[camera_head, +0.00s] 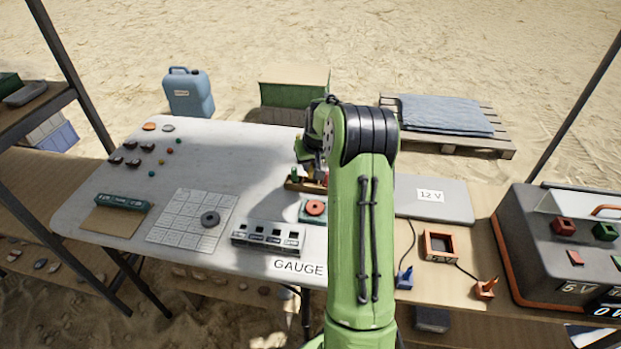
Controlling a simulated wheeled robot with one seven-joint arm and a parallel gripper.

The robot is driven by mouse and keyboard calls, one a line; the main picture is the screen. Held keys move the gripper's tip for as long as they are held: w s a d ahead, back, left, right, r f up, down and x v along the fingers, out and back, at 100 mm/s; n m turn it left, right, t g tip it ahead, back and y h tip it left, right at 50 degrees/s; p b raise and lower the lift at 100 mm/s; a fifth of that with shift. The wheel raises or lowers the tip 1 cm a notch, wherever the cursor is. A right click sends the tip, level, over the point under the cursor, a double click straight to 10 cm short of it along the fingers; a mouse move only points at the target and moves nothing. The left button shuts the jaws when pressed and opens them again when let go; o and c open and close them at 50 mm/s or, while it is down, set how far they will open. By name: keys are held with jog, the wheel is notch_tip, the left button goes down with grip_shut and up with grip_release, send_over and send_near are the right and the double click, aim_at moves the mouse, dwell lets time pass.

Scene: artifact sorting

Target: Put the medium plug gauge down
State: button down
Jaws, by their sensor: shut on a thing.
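My green arm reaches forward over the right part of the white table (225,150) and bends down at its black elbow. My gripper (313,166) is small and partly hidden behind the arm, just above a brown wooden rack (303,187). It is shut on the medium plug gauge, which is mostly hidden by the gripper and arm. A small green-handled piece (295,174) stands at the rack's left end. Red and yellow bits show beside the fingers. Whether the held gauge touches the rack cannot be told.
A teal block with an orange ring (314,208) lies just in front of the rack. A grey slotted block (268,238) and a gridded plate (180,222) with a dark ring (210,218) are further left. A grey 12 V box (440,200) is right of the arm.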

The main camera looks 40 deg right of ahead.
aim_at(311, 171)
notch_tip(311, 171, down, 4)
jog(key=shift+r+b, duration=0.2)
jog(key=shift+b, duration=0.2)
jog(key=shift+f, duration=0.2)
jog(key=c, duration=1.4)
grip_release()
jog(key=shift+o, duration=0.2)
jog(key=shift+r, duration=0.1)
